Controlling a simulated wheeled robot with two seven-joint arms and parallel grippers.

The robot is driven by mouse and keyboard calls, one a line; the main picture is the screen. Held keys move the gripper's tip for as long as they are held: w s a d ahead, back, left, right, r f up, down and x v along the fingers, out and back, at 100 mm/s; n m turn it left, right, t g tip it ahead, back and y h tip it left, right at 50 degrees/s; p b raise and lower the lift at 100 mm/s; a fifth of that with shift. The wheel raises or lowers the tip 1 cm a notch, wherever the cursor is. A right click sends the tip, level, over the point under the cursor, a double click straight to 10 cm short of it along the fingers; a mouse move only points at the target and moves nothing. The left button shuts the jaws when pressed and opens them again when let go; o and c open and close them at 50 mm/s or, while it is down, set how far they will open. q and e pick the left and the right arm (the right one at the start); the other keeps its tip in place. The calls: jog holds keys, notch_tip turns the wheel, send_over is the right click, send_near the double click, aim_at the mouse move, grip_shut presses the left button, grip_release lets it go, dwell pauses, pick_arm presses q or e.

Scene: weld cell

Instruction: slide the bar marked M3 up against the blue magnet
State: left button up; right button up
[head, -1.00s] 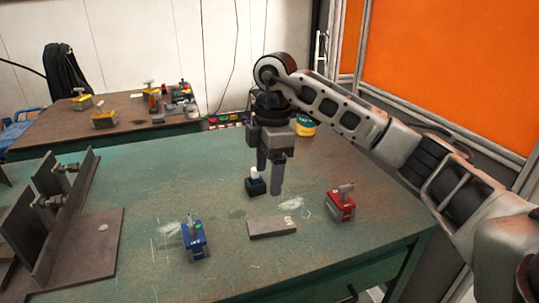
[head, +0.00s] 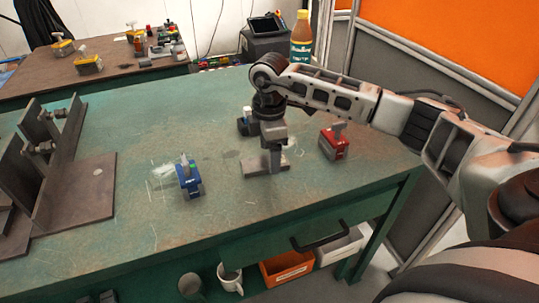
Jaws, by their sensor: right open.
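A flat grey steel bar (head: 255,168) lies on the green table between the two magnets; its marking cannot be read here. The blue magnet (head: 189,180) stands to the left of the bar, with a clear gap between them. My right gripper (head: 275,162) is open and points down at the bar, its fingers in front of the bar's right part. I cannot tell whether they touch it. The red magnet (head: 334,145) stands to the right, apart from the bar. My left gripper is not in view.
A dark block with a white top (head: 247,124) stands just behind my right gripper. A steel fixture (head: 70,180) takes up the table's left side. The tabletop between bar and blue magnet is clear. A drawer handle (head: 320,236) juts from the front.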

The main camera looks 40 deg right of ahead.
aim_at(250, 167)
jog(key=shift+f, duration=0.9)
jog(key=shift+c, duration=0.3)
grip_shut()
jog(key=shift+w+a+r, duration=0.1)
jog(key=shift+w+a, duration=0.15)
jog(key=shift+a, duration=0.95)
jog(key=shift+a, duration=0.1)
jog(key=shift+w+a+p, duration=0.15)
jog(key=shift+a+p, duration=0.05)
jog(key=shift+a, duration=0.35)
jog(key=shift+w+a+p, duration=0.15)
jog(key=shift+a+p, duration=0.05)
jog(key=shift+a, duration=0.3)
